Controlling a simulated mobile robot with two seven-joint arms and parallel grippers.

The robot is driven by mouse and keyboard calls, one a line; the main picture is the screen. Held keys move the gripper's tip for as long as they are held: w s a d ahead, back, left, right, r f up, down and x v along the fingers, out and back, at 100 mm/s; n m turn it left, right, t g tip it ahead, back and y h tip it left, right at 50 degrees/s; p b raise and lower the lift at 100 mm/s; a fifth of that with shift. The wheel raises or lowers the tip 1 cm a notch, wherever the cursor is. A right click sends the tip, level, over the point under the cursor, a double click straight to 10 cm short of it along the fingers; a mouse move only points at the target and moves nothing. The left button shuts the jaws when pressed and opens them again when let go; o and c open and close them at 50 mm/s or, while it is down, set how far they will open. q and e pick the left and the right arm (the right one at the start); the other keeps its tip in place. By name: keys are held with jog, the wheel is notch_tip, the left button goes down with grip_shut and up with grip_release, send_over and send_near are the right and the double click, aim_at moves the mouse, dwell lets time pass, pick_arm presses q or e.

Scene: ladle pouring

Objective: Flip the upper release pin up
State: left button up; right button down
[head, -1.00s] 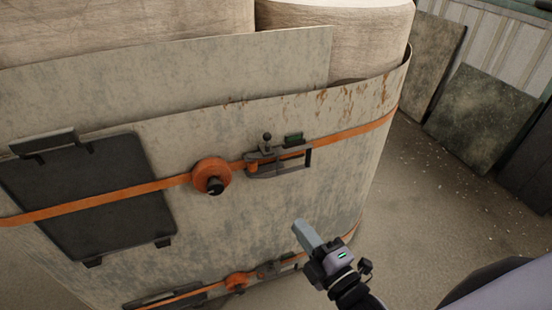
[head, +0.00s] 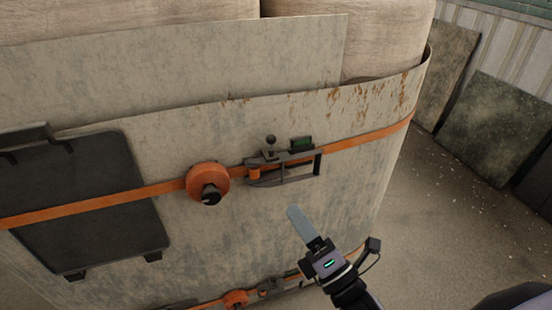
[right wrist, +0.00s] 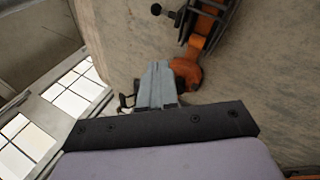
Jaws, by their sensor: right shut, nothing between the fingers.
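The upper buckle (head: 284,170) sits on the orange strap around the large pale drum. A small dark pin with a ball head (head: 270,141) stands up on its left part, and I take this for the upper release pin. My right gripper (head: 293,209) is shut and empty, below the buckle and apart from it. In the right wrist view the gripper (right wrist: 159,64) points toward a round orange part (right wrist: 187,73). A dark buckle with a ball-headed pin (right wrist: 160,11) shows above; I cannot tell which strap it belongs to. My left gripper is not in view.
A round orange hub with a black end (head: 208,184) sits left of the buckle. A dark panel (head: 80,205) lies under the strap further left. A second orange hub (head: 236,299) shows lower down. Flat boards (head: 492,125) lean at the right; the floor between is clear.

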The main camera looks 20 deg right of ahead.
aim_at(276, 160)
jog(key=shift+d+r+x, duration=0.2)
jog(key=shift+d+x, duration=0.25)
jog(key=shift+x, duration=1.65)
jog(key=shift+d+r+x, duration=0.15)
jog(key=shift+d+x, duration=0.25)
jog(key=shift+x, duration=1.65)
jog(key=shift+d+r+x, duration=0.2)
jog(key=shift+d+x, duration=0.25)
jog(key=shift+x, duration=1.65)
jog(key=shift+w, duration=0.15)
notch_tip(276, 160, up, 2)
jog(key=shift+r+p, duration=0.2)
jog(key=shift+p, duration=0.95)
jog(key=shift+f, duration=0.1)
